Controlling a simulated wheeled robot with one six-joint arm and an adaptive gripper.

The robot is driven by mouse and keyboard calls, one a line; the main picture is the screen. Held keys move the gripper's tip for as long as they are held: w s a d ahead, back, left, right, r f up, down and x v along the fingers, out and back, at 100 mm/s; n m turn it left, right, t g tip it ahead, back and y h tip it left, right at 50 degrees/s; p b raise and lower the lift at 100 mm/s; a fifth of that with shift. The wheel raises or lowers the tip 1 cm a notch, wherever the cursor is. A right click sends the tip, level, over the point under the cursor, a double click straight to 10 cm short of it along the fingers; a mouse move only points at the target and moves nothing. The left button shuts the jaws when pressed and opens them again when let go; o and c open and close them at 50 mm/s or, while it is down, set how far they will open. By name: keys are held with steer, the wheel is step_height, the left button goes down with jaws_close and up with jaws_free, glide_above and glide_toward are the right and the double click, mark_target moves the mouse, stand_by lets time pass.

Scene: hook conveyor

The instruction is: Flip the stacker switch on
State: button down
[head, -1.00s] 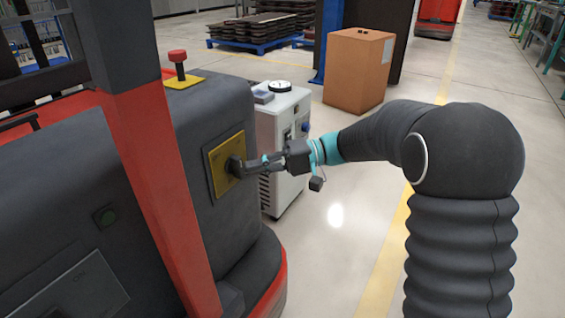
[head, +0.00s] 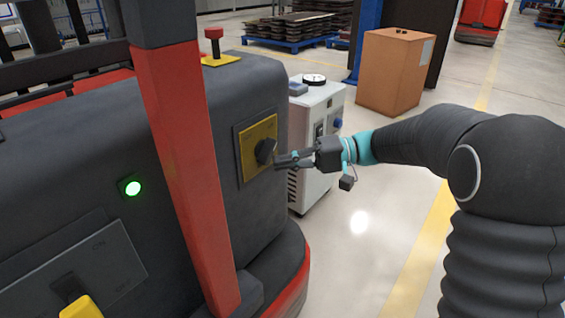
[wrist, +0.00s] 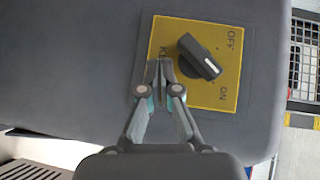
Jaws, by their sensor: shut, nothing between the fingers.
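The stacker switch is a black rotary knob (head: 265,150) on a yellow plate (head: 243,166), on the dark grey side of the stacker. In the wrist view the knob (wrist: 199,56) has a white mark pointing to the lower right, toward the ON lettering; OFF is printed above. My gripper (head: 279,161) is shut and empty, its tips close by the knob. In the wrist view the fingertips (wrist: 161,72) are just left of the knob, over the plate; I cannot tell whether they touch. A small lamp (head: 133,188) on the stacker glows green.
A red mast post (head: 190,165) stands left of the yellow plate. A red mushroom button (head: 214,38) is on top of the stacker. A white cabinet (head: 325,145) stands behind my gripper, and a brown box (head: 392,80) farther back. Open floor lies to the right.

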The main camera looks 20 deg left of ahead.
steer(key=w+d+f, duration=0.5)
steer(key=d, duration=0.4)
steer(key=shift+w+d, duration=0.3)
